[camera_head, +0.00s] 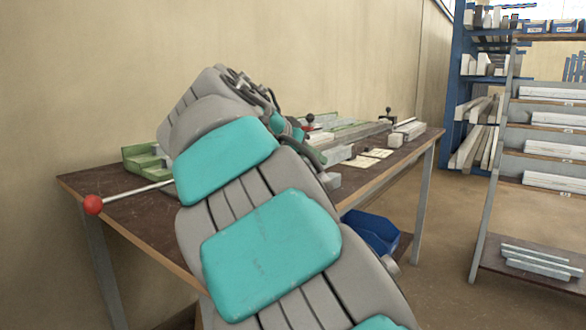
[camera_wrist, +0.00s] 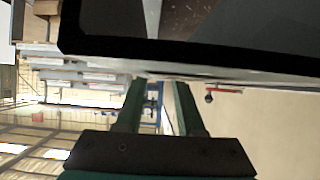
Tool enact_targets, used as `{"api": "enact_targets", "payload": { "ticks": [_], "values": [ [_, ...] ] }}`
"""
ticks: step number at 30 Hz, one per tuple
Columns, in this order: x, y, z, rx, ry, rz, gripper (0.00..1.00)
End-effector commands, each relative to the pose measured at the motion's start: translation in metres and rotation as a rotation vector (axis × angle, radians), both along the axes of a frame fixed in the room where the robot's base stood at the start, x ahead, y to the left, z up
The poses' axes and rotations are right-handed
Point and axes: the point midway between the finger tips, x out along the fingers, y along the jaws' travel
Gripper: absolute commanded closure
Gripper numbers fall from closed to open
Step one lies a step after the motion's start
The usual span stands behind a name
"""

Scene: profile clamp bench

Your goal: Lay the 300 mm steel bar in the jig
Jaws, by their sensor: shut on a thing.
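My gripper (camera_wrist: 158,82) shows in the wrist view as two dark green fingers with a gap between them. They close on a long grey bar (camera_wrist: 225,72) that crosses the picture just beyond the fingertips; I take it for the steel bar, but its length and ends cannot be made out. In the head view my arm hides most of the gripper and the middle of the bench. The jig cannot be made out clearly; green fixture parts (camera_head: 143,161) and a long grey rail (camera_head: 360,130) show on the bench around my arm.
The wooden bench (camera_head: 80,185) stands against the wall. A red-knobbed lever (camera_head: 93,204) sticks out at its left front. A blue bin (camera_head: 372,232) sits under it. A rack with pale bars (camera_head: 553,120) and steel bars (camera_head: 540,262) stands right, with clear floor between.

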Motion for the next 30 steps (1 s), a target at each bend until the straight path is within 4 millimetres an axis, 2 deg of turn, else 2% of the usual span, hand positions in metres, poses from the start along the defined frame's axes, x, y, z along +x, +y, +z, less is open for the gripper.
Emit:
{"api": "enact_targets", "payload": {
  "ticks": [6,12,20,30],
  "values": [
    [0.023,0.023,-0.004,0.000,0.002,0.002,1.00],
    [0.036,0.036,-0.004,-0.001,-0.001,0.002,1.00],
    [0.038,0.039,-0.008,-0.001,-0.001,-0.001,1.00],
    [0.037,0.039,-0.036,0.000,-0.002,0.000,1.00]
  ]
}}
